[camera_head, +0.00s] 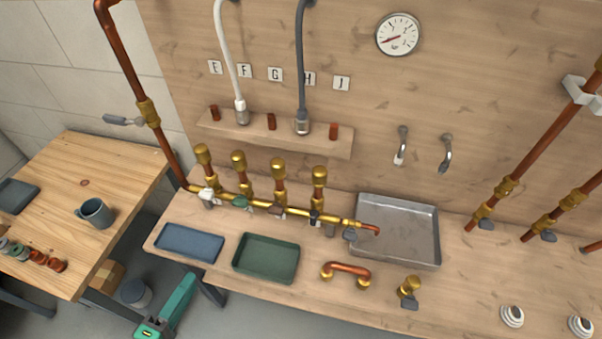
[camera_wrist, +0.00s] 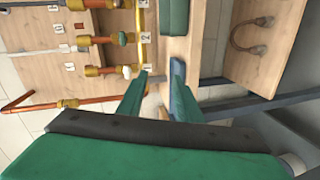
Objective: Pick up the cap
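I cannot tell for sure which part is the cap. Brass cap-like ends top several upright stubs on the brass manifold (camera_head: 258,205) in the head view; one is the left end (camera_head: 203,153). Similar brass ends show in the wrist view, at the left (camera_wrist: 92,71). Small round green and copper-coloured pieces (camera_head: 38,256) stand in a row on the left table. My gripper (camera_wrist: 158,82) shows in the wrist view with its two green fingers apart. I see nothing held between them. In the head view a teal part, apparently of my arm, is low, left of the bench.
A blue tray (camera_head: 188,243), a green tray (camera_head: 266,258) and a metal basin (camera_head: 397,233) are on the bench. A curved copper pipe (camera_head: 346,270) and brass valve (camera_head: 409,288) lie nearby. A mug (camera_head: 95,213) stands on the left table. A copper riser (camera_head: 128,65) rises between the tables.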

